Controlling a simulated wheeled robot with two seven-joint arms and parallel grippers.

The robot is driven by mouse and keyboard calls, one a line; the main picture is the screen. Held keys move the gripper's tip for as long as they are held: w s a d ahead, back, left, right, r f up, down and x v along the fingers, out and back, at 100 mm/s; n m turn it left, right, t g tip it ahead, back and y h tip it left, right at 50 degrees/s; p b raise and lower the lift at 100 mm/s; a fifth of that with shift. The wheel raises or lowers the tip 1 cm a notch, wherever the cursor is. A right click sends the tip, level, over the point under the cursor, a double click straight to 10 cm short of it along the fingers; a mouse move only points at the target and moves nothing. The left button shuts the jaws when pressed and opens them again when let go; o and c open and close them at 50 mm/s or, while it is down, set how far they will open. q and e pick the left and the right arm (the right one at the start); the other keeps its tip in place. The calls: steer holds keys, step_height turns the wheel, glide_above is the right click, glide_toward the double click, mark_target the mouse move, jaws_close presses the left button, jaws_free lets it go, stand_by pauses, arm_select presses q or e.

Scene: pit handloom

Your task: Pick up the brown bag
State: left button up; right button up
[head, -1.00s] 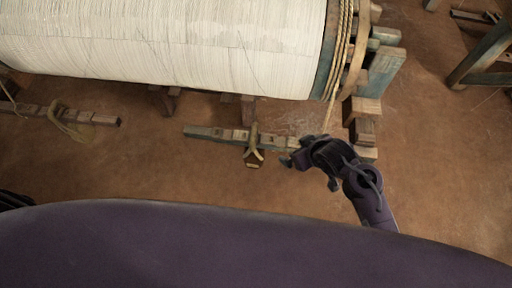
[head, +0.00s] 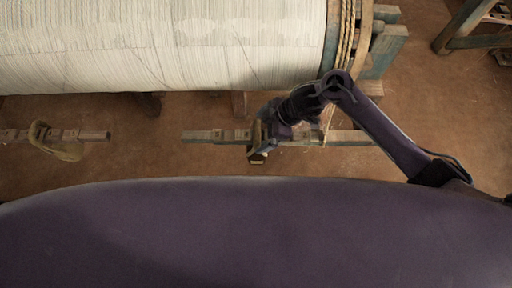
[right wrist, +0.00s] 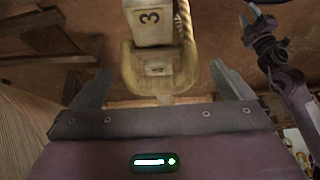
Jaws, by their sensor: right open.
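What seems to be the brown bag (head: 257,157) hangs at a wooden beam (head: 205,136) below the loom roller; it is small and partly hidden by my right gripper. Another purple arm with a small dark end (right wrist: 262,28), probably my left, shows at the right wrist view's right.
The large roller of white threads (head: 170,45) spans the top, with ropes (head: 347,30) at its right end. A second beam with a rope loop (head: 60,148) lies to the left. A blue-green wooden frame (head: 468,22) stands at the upper right. Brown floor lies open at the right.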

steer(key=x, duration=0.4)
steer(key=shift+a+f, duration=0.25)
steer(key=c, duration=1.7)
steer(key=shift+w+r, duration=0.2)
steer(key=shift+r, duration=0.05)
steer(key=shift+c, duration=0.2)
